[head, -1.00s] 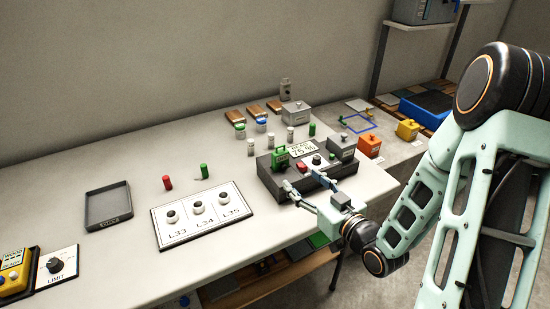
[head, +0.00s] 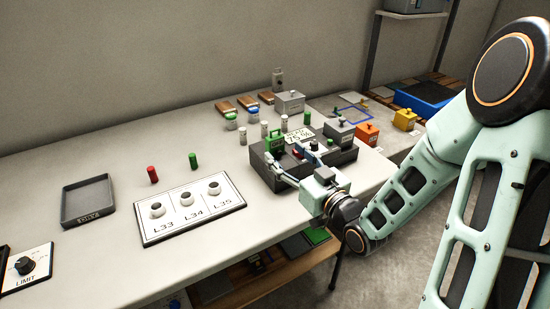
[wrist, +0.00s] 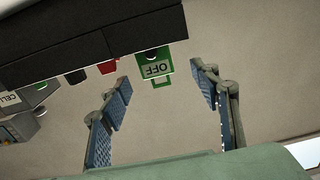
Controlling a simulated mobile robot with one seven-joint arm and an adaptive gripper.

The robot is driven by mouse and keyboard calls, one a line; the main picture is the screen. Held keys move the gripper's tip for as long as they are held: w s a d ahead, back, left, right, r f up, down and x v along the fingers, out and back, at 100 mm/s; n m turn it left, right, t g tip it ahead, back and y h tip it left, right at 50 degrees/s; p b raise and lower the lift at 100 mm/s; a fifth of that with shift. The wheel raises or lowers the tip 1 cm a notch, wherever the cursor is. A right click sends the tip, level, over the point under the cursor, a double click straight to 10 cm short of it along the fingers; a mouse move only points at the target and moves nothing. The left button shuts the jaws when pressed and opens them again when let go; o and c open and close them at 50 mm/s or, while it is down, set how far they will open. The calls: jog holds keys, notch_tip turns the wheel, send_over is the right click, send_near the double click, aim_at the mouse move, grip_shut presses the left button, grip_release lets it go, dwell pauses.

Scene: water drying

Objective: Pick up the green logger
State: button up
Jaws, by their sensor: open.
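The green logger (head: 274,143) is a small green block with a loop handle, standing at the left part of a dark box (head: 262,171) on the table. In the wrist view the green logger (wrist: 152,64) shows its "OFF" label and handle upside down, below the box's dark edge. My gripper (head: 292,160) is at the front of the box, its two fingers spread. In the wrist view my gripper (wrist: 162,85) is open and empty, one finger either side of the logger and apart from it. The logger's lower part is hidden in the head view.
A red part (head: 298,152) and a grey lidded block (head: 339,130) stand on the dark box right of the logger. White-capped jars are behind it. A switch panel (head: 165,229) and an empty dark tray (head: 73,207) lie left.

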aim_at(277, 143)
jog(key=x, duration=0.3)
jog(key=b+x, duration=0.1)
jog(key=x, duration=0.3)
jog(key=shift+w+d, duration=0.1)
jog(key=shift+w, duration=0.3)
jog(key=shift+c, duration=0.6)
jog(key=c, duration=1.3)
